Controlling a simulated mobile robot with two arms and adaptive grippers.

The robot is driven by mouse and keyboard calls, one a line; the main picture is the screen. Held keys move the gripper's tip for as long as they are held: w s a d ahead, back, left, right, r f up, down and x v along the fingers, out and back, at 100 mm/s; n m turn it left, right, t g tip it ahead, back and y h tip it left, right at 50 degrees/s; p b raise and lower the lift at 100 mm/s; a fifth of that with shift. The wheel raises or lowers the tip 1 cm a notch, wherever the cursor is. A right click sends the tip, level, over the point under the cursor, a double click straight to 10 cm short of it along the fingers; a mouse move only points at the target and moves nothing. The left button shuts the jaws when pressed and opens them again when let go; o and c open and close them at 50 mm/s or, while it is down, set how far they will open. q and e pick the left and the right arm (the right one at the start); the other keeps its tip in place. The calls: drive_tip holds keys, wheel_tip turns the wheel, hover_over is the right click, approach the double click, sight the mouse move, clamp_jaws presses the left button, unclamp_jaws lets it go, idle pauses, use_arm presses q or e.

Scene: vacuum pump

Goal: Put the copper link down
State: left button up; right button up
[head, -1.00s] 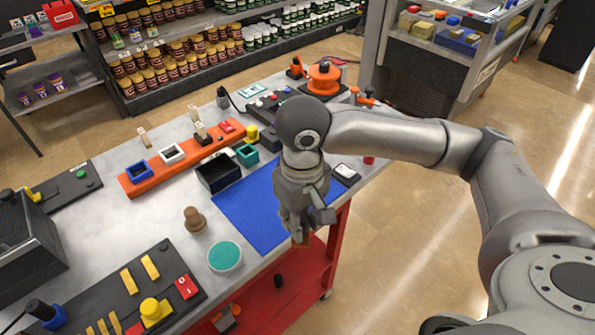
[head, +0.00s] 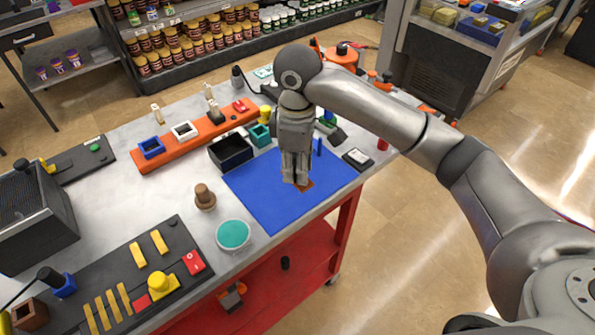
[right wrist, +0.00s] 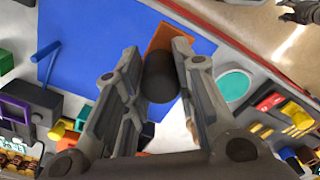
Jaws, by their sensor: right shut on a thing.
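The copper link (head: 306,186) is a flat orange-brown piece at the fingertips of my right gripper (head: 297,181). It is over the front part of the blue mat (head: 263,204); I cannot tell whether it touches the mat. In the right wrist view the copper link (right wrist: 160,40) shows between the fingertips of my right gripper (right wrist: 165,45), which is shut on it. A dark round part (right wrist: 160,78) hides some of the link there. A small dark part that looks like my left gripper (right wrist: 300,12) is at the top right corner, its fingers unclear.
A black open box (head: 231,153) and a teal block (head: 260,135) stand behind the mat. A teal disc (head: 233,235) and a brown knob (head: 204,196) are left of it. A dark-framed device (head: 357,158) lies at its right. The mat's left half is clear.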

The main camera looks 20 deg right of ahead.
drive_tip(key=w+f, duration=0.2)
drive_tip(key=w+d+f+p, duration=0.1)
drive_tip(key=w+f, duration=0.1)
drive_tip(key=w+d+f, duration=0.1)
drive_tip(key=w+f, duration=0.1)
drive_tip(key=shift+w+d+f, duration=0.15)
drive_tip(key=shift+d+f, duration=0.05)
drive_tip(key=shift+f, duration=0.05)
drive_tip(key=shift+w+f+p, duration=0.1)
drive_tip(key=shift+f+p, duration=0.25)
drive_tip(key=shift+p, duration=0.05)
wheel_tip(320, 180, down, 2)
drive_tip(key=shift+f+p, duration=0.1)
drive_tip(key=shift+p, duration=0.35)
drive_tip(key=shift+f, duration=0.25)
drive_tip(key=shift+f, duration=0.15)
drive_tip(key=o, duration=1)
drive_tip(key=shift+o, duration=0.2)
wheel_tip(320, 180, up, 12)
drive_tip(key=b, duration=0.2)
drive_tip(key=shift+r, duration=0.2)
